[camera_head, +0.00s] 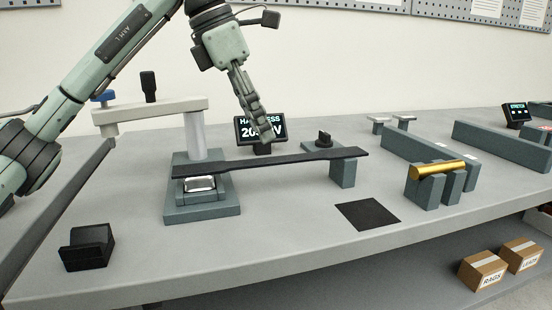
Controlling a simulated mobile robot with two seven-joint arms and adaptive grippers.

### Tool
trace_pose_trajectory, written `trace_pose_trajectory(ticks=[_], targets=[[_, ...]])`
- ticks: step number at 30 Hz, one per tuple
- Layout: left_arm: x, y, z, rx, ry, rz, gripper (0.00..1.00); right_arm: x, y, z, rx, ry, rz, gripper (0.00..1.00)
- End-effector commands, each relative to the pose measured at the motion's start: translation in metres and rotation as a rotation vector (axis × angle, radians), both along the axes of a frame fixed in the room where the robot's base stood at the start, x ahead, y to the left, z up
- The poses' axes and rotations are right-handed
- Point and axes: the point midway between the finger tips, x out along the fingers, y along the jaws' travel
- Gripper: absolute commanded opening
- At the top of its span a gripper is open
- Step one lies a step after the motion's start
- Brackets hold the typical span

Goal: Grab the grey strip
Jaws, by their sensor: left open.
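The grey strip (290,159) is a long dark bar with wider ends, lying level and raised above the table. Its left end is at the hardness tester (196,140), over the tester's base, and its right part lies over a grey block (343,174). My left gripper (263,132) reaches down from above, its fingers just above or behind the middle of the strip in the picture. It is open, and I cannot tell whether it touches the strip. My right gripper is not in view.
A display (246,124) stands behind the strip, partly hidden by my gripper. A block with a dark knob (324,139) is close behind the strip. A gold cylinder (437,169) rests on grey supports to the right. A black mat (367,214) and a black block (87,247) lie in front.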

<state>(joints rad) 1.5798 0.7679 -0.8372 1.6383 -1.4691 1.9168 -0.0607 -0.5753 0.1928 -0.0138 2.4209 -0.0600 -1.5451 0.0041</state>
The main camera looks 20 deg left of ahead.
Motion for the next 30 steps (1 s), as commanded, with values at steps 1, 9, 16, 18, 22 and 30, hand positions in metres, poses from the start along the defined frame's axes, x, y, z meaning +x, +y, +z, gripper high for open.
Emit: trace_pose_trajectory(ticks=[1,9,16,18,22,30], targets=[[0.001,-0.001,-0.005,0.000,0.000,0.001,0.50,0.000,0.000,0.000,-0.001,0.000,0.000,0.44],[0.016,-0.009,-0.034,0.000,0.004,0.000,0.50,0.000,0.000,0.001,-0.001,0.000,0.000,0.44],[0.020,-0.015,-0.050,0.000,-0.001,0.000,0.50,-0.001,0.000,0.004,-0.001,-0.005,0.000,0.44],[0.020,-0.015,-0.050,0.000,-0.001,0.000,0.50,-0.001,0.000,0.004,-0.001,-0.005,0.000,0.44],[0.019,-0.015,-0.050,-0.001,-0.001,0.000,0.41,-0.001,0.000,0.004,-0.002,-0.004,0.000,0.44],[0.019,-0.015,-0.050,-0.001,-0.001,0.000,0.08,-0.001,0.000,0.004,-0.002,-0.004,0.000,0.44]])
